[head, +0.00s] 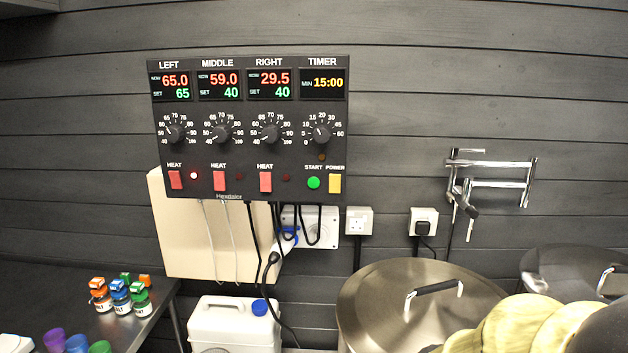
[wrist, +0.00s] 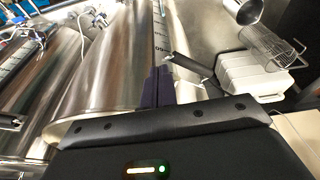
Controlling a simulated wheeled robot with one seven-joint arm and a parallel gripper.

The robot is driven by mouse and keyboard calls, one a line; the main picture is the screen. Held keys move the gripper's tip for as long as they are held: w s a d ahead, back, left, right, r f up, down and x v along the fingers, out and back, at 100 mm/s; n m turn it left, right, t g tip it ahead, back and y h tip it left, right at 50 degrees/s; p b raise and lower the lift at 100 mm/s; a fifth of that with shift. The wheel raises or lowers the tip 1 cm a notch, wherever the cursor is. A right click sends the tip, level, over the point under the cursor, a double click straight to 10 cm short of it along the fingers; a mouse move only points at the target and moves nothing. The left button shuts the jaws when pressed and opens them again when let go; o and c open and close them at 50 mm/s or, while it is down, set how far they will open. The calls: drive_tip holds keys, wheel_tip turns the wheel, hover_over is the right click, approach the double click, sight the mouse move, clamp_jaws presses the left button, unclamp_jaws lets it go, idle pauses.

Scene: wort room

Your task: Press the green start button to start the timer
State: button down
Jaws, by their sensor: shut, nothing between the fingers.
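The green start button (head: 313,183) is at the lower right of the dark control panel (head: 248,106) on the wall, in the head view. Above it, the timer display (head: 323,84) reads 15:00 MIN in yellow, and the timer knob (head: 321,133) sits below that display. A small lamp (head: 322,157) under the knob looks dark brown. My gripper (wrist: 158,76) shows in the wrist view with its dark fingers shut and empty, over metal pots. The panel and button are not in the wrist view, and the gripper is not in the head view, so their distance is hidden.
A yellow power switch (head: 335,183) is close right of the button. Red heat switches (head: 219,181) are further left. A lidded steel pot (head: 410,300) and a white canister (head: 233,325) stand below the panel. Cables hang under it. The wall before the panel is unobstructed.

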drive_tip(key=w+r+n+t+p, duration=0.1)
drive_tip(key=w+r, duration=0.2)
drive_tip(key=w+a+r+n+t+p, duration=0.1)
drive_tip(key=w+r+t, duration=0.1)
drive_tip(key=w, duration=0.2)
drive_tip(key=w+a+r+t+p, duration=0.1)
drive_tip(key=w+r+t+p, duration=0.1)
drive_tip(key=w+r, duration=0.1)
drive_tip(key=shift+w+r+n+y, duration=0.15)
drive_tip(key=shift+w+r+n, duration=0.05)
drive_tip(key=shift+w, duration=0.2)
drive_tip(key=shift+w+r+n+y, duration=0.15)
drive_tip(key=shift+w+n, duration=0.05)
drive_tip(key=shift+w, duration=0.15)
drive_tip(key=w+a+r+n+t+y+p, duration=0.25)
drive_tip(key=w+a+r+t, duration=0.2)
drive_tip(key=w+r, duration=0.25)
drive_tip(key=w+a+r+n+t+y+p, duration=0.1)
drive_tip(key=a+r+n+t+y, duration=0.1)
drive_tip(key=a+r+n+y, duration=0.2)
drive_tip(key=w+a+r+n+t+y, duration=0.1)
drive_tip(key=a+r+n+y, duration=0.3)
drive_tip(key=r, duration=0.7)
drive_tip(key=a+y, duration=0.2)
drive_tip(key=y, duration=0.1)
drive_tip(key=shift+a+t+p, duration=0.2)
drive_tip(key=shift+t+p, duration=0.15)
drive_tip(key=shift+p, duration=0.05)
drive_tip(key=shift+w+r, duration=0.1)
drive_tip(key=shift+r, duration=0.05)
